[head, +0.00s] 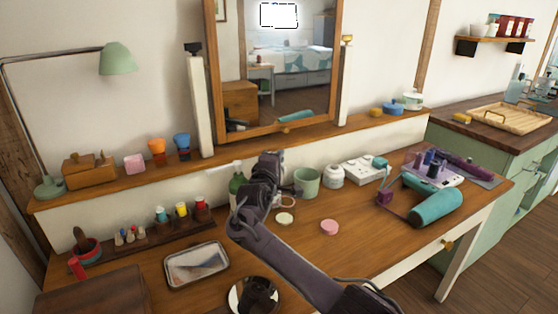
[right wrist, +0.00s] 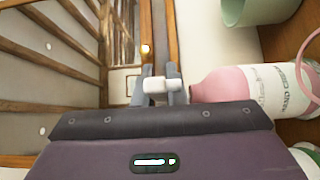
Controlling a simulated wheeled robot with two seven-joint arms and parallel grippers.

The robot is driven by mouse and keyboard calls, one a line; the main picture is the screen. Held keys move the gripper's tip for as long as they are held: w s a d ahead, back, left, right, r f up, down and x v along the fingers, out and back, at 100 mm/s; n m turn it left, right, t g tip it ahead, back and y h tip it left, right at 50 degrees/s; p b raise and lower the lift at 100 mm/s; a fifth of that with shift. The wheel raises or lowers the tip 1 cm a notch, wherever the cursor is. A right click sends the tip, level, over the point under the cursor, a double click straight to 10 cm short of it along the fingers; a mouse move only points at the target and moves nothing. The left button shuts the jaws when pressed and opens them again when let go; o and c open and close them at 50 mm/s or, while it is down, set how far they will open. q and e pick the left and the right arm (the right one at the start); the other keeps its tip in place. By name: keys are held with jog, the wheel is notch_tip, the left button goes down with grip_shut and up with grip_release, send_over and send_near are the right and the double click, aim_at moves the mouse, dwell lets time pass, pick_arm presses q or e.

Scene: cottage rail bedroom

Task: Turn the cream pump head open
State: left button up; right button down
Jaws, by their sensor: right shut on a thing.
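The cream bottle (right wrist: 240,84) shows in the right wrist view as a pink bottle with a white label reading hand cream. It lies sideways in that rotated picture. Its white pump head (right wrist: 160,85) sits between the two fingers of my right gripper (right wrist: 160,78), which is shut on it. In the head view my right gripper (head: 269,158) is above the wooden vanity table, between a green bottle (head: 237,187) and a sage mug (head: 307,182). My arm hides the cream bottle there. My left gripper is not in view.
A cream lid (head: 284,218) and a pink disc (head: 329,227) lie in front. A metal tray (head: 197,265) and a round mirror (head: 240,293) are at the front left. A teal hair dryer (head: 436,208) lies at the right. The shelf (head: 120,185) runs behind.

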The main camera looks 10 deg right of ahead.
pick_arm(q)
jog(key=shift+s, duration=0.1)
pick_arm(e)
jog(key=c, duration=1.5)
grip_release()
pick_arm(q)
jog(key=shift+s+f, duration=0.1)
pick_arm(e)
jog(key=shift+o, duration=0.2)
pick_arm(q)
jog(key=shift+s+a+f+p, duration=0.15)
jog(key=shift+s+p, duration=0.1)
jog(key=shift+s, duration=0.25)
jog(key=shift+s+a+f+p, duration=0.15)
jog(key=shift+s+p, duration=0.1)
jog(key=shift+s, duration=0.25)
pick_arm(e)
jog(key=v, duration=0.7)
jog(key=shift+s+a, duration=0.2)
jog(key=shift+s, duration=0.15)
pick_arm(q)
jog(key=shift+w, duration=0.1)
